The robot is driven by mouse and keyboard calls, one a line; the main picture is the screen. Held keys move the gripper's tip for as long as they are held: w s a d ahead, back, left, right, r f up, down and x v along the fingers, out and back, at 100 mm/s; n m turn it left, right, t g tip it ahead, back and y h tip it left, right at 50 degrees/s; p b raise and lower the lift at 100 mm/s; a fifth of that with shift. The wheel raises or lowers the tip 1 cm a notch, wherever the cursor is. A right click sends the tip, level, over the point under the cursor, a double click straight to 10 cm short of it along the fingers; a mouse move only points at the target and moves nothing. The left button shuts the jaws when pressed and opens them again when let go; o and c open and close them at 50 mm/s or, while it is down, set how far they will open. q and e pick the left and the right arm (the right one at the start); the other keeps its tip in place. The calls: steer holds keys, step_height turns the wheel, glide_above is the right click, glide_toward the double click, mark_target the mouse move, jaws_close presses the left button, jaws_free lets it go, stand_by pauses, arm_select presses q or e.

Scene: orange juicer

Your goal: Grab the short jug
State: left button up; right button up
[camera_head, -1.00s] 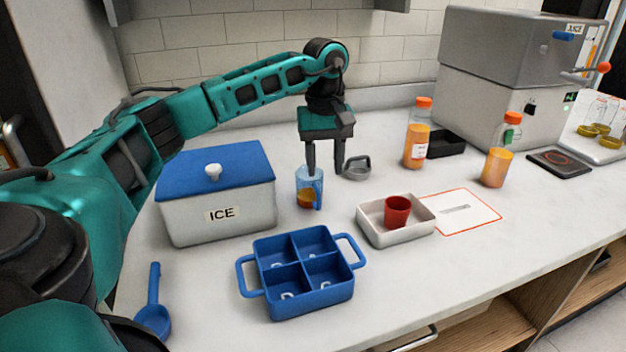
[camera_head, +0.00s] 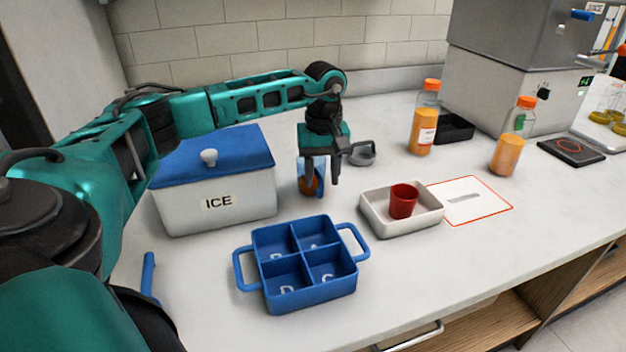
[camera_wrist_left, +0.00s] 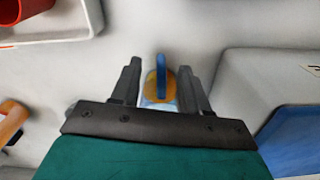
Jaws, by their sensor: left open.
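The short jug is a small clear blue jug (camera_head: 318,188) with orange liquid in it. It stands upright on the counter, right of the ice box. My left gripper (camera_head: 321,186) is open and pointing down at the jug, its fingers partly hiding it in the head view. In the left wrist view the jug (camera_wrist_left: 158,88) with its blue handle shows between the two open fingers (camera_wrist_left: 161,84). I cannot tell whether the fingers touch it. My right gripper is not in view.
An ice box (camera_head: 215,200) with a blue lid stands left of the jug. A blue four-compartment tray (camera_head: 307,289) is in front. A white tray (camera_head: 425,225) with a red cup (camera_head: 403,201) is to the right. Two orange bottles (camera_head: 422,130) stand farther right.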

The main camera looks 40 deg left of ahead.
arm_select(q)
step_height(320, 180, down, 4)
steer(key=shift+s+a, duration=0.1)
steer(key=shift+c, duration=0.4)
jaws_close()
